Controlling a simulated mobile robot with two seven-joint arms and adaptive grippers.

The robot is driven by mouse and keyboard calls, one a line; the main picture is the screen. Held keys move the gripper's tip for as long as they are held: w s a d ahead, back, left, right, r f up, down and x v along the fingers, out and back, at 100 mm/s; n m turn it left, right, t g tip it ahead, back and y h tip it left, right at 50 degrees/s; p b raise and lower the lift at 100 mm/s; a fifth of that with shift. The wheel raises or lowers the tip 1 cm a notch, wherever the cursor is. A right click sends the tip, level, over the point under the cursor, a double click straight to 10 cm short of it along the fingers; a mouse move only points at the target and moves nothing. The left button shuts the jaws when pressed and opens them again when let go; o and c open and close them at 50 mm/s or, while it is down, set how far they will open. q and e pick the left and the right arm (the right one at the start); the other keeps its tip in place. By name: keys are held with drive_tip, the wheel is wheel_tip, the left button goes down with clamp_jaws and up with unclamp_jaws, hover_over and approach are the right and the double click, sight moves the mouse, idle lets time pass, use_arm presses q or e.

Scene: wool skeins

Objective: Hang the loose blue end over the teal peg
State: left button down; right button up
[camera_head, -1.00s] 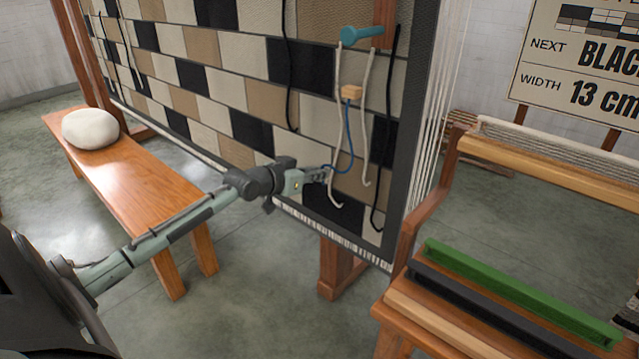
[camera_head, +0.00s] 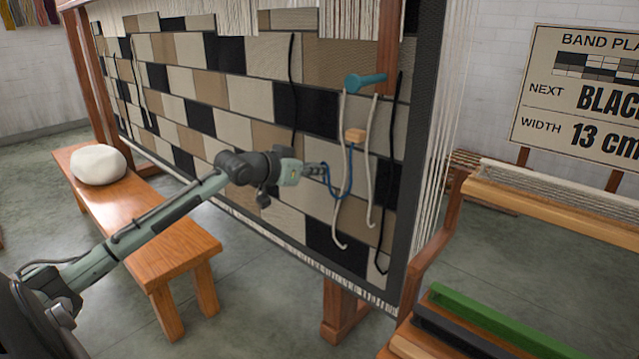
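The teal peg (camera_head: 366,82) sticks out from the wooden upright near the right side of the woven panel (camera_head: 270,185). The fingertips are small, and the pinched end is partly hidden. Cream strands (camera_head: 339,215) hang from around the peg. My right gripper is not in view.
Black strands (camera_head: 291,75) hang on the panel. A wooden bench (camera_head: 160,235) with a pale rounded object (camera_head: 98,164) stands left. A wooden frame with a green bar (camera_head: 490,318) is at lower right. A sign (camera_head: 580,95) stands behind it.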

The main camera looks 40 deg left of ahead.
use_arm(q)
wheel_tip(320, 180, up, 8)
drive_tip(key=shift+a, duration=0.45)
wheel_tip(320, 180, up, 20)
drive_tip(key=shift+w+r, duration=0.15)
drive_tip(key=shift+r, duration=0.1)
idle(1.1)
